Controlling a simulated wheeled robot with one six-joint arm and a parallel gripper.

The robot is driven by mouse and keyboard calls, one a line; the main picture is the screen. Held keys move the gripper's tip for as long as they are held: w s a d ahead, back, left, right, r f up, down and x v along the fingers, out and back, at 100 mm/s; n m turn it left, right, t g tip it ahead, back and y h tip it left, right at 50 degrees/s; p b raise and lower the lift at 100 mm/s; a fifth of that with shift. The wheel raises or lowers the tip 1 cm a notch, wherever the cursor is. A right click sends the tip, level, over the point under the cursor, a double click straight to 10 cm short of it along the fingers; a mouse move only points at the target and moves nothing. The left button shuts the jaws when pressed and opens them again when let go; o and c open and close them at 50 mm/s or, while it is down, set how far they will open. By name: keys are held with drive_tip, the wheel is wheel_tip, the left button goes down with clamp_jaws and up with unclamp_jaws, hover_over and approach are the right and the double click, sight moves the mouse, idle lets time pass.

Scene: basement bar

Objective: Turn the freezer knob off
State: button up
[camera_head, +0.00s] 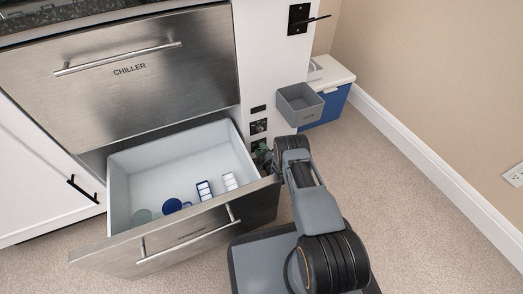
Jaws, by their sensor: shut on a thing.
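The lower drawer (187,236), which I take for the freezer, is pulled open below the closed steel drawer marked CHILLER (130,70). Small dark control plates (258,127) run down the white panel right of the drawers. My gripper (264,156) is at the lowest plate (258,144), just above the open drawer's right front corner. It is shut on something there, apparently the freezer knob. The fingertips and the knob are small and mostly hidden by my arm, so the knob's setting cannot be read.
The open drawer holds a blue round item (172,206), a pale round item (142,216) and two white-and-blue items (204,190). A grey bin (299,104) is right of the panel, near a blue-and-white cooler (328,104). Carpet (410,200) is clear to the right, up to the wall.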

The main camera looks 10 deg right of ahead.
drive_tip(key=o, duration=0.9)
drive_tip(key=shift+s, duration=0.1)
drive_tip(key=s+d+p, duration=0.1)
drive_tip(key=s+p, duration=0.1)
drive_tip(key=s, duration=0.2)
drive_tip(key=s+p, duration=0.1)
drive_tip(key=s, duration=0.4)
drive_tip(key=s+d+p, duration=0.1)
drive_tip(key=s+p, duration=0.1)
drive_tip(key=s, duration=0.2)
drive_tip(key=shift+s+d+p, duration=0.2)
drive_tip(key=shift+d+p, duration=0.1)
drive_tip(key=shift+d, duration=0.05)
